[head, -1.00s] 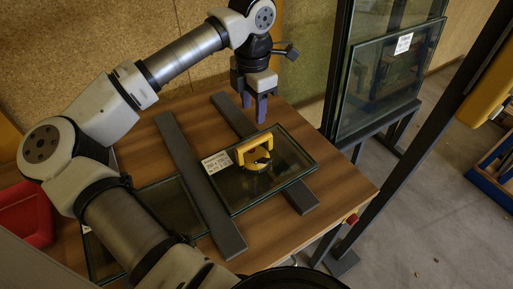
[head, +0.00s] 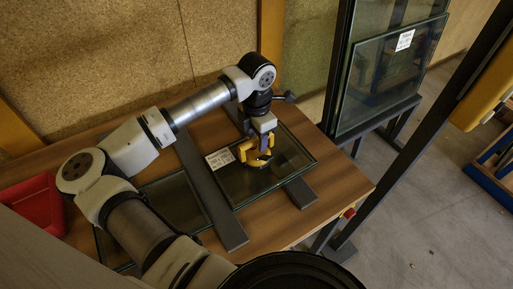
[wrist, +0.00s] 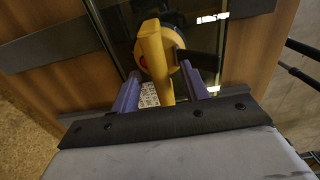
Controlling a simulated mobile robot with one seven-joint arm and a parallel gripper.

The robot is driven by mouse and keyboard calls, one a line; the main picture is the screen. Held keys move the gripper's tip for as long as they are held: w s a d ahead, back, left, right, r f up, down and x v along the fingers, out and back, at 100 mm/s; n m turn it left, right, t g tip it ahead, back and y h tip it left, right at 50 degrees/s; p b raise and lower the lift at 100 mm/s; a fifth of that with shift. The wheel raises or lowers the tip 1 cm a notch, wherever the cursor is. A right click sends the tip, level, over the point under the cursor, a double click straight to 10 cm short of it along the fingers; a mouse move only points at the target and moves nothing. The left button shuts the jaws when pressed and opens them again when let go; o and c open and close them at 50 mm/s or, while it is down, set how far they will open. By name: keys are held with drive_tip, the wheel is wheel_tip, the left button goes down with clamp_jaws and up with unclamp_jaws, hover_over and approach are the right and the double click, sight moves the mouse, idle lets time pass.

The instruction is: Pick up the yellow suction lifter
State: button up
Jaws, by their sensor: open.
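The yellow suction lifter (head: 253,154) stands on a glass pane on the table, its handle partly hidden behind my gripper in the head view. In the wrist view its yellow handle (wrist: 155,60) runs between the two purple fingers. My gripper (head: 265,146) is down at the lifter. In the wrist view my gripper (wrist: 168,88) is open, one finger on each side of the handle, with visible gaps. The glass pane (head: 285,158) lies across dark bars and carries a white label.
Two dark bars (head: 232,232) lie on the wooden table (head: 335,185). Another glass pane (head: 172,200) lies to the left, near a red bin (head: 32,207). A glass rack with a dark post (head: 400,165) stands at the right.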

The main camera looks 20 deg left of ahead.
clamp_jaws()
drive_tip(key=shift+r, duration=0.15)
idle(0.4)
